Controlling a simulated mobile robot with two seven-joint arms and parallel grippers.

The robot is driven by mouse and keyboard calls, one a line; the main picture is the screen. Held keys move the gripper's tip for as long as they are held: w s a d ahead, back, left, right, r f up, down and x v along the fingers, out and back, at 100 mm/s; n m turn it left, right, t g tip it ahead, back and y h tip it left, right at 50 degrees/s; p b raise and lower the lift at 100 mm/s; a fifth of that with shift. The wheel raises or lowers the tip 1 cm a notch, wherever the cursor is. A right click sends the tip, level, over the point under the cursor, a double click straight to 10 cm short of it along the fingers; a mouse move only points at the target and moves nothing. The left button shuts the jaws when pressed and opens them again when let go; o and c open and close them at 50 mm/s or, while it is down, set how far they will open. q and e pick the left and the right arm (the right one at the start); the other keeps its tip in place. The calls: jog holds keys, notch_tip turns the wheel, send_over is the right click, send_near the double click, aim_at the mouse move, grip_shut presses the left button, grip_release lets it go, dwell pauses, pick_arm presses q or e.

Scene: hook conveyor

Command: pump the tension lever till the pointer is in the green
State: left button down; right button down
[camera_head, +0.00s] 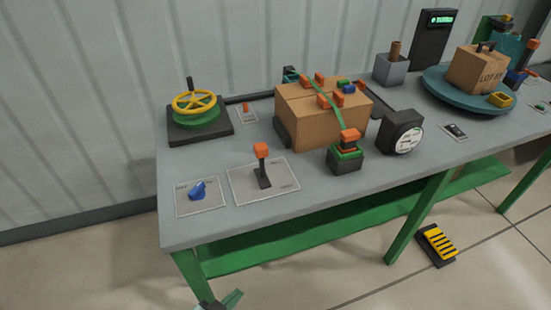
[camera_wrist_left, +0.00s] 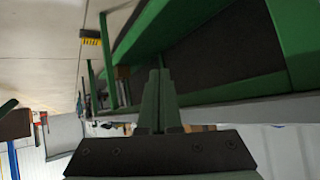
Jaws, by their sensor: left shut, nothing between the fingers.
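A lever with an orange knob (camera_head: 262,165) stands upright on a pale labelled plate near the table's front. A green and black device with an orange handle (camera_head: 348,150) stands in front of the strapped box; I cannot tell for certain which of the two is the tension lever. A black gauge with a white dial (camera_head: 408,138) is to their right; its pointer and green zone are too small to read. My left gripper (camera_head: 234,298) is low at the bottom edge, below the table front, shut and empty, apart from both levers. Its closed fingers show in the left wrist view (camera_wrist_left: 159,88). My right gripper is out of view.
The grey table (camera_head: 225,222) has green legs and a green lower rail. A cardboard box (camera_head: 310,115), a blue knob (camera_head: 198,190) and a yellow handwheel (camera_head: 194,101) are on it. A turntable (camera_head: 450,90) is at right. A yellow pedal (camera_head: 437,243) is on the floor.

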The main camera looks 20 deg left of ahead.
pick_arm(q)
jog(key=w+r+m+t+b, duration=0.1)
jog(key=w+r+m+t, duration=0.2)
jog(key=w+r+m, duration=0.3)
jog(key=w+r+m+t+h+b, duration=0.1)
jog(key=w+r+m+t, duration=0.3)
jog(key=w+r+m, duration=0.3)
notch_tip(320, 180, up, 7)
jog(key=m, duration=0.3)
jog(key=shift+a, duration=0.2)
send_near(267, 154)
jog(key=w+d, duration=0.2)
jog(key=d, duration=0.1)
jog(key=w, duration=0.1)
jog(key=w+a+p, duration=0.1)
jog(key=w+a, duration=0.1)
jog(key=shift+w+f, duration=0.15)
jog(key=shift+w, duration=0.2)
jog(key=shift+w, duration=0.2)
